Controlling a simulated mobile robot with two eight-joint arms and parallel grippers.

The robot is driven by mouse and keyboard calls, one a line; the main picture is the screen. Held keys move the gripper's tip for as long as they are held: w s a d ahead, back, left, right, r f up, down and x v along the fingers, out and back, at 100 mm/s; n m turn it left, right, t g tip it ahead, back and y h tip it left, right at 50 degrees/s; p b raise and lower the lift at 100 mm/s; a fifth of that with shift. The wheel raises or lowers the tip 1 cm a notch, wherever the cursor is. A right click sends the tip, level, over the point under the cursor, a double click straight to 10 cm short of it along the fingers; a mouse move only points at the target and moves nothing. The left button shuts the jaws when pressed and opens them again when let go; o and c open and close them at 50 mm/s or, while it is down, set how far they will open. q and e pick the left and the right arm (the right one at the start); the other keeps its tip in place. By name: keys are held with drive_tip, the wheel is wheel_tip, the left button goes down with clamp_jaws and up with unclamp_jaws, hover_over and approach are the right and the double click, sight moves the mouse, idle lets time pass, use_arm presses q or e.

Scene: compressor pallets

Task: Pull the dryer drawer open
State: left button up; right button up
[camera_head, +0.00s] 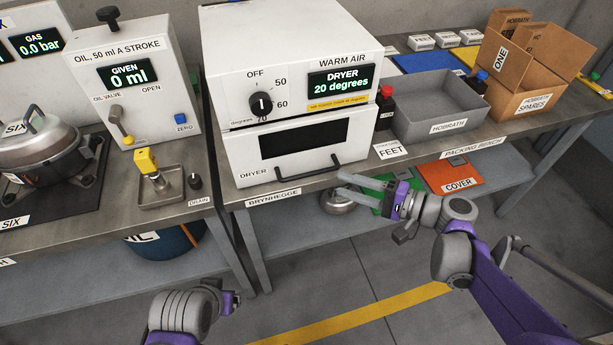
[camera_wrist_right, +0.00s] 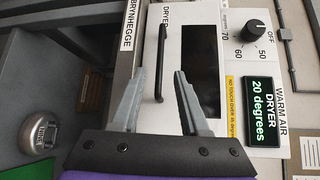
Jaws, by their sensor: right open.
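The dryer (camera_head: 290,65) is a white box on the bench. Its drawer (camera_head: 255,150) has a dark window and a black bar handle (camera_head: 308,174) low on the front, and looks shut. My right gripper (camera_head: 342,186) is open and empty, just in front of and to the right of the handle. In the right wrist view, the handle (camera_wrist_right: 160,62) shows upright between the two spread fingers of the right gripper (camera_wrist_right: 157,85), beyond their tips. No contact is visible. My left gripper (camera_head: 233,299) is low at the bottom, away from the dryer; its fingers cannot be made out.
A grey tray (camera_head: 440,105), a dark bottle (camera_head: 385,107) and a FEET label stand right of the dryer. The lower shelf holds an orange COVER mat (camera_head: 450,175), a green mat and a round metal part. An oil unit (camera_head: 125,80) stands at left. Floor before the bench is clear.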

sight(310, 173)
drive_tip(key=x, duration=0.9)
drive_tip(key=shift+w+a+b, duration=0.15)
drive_tip(key=shift+a+b, duration=0.15)
drive_tip(key=shift+a, duration=0.05)
clamp_jaws()
idle(0.9)
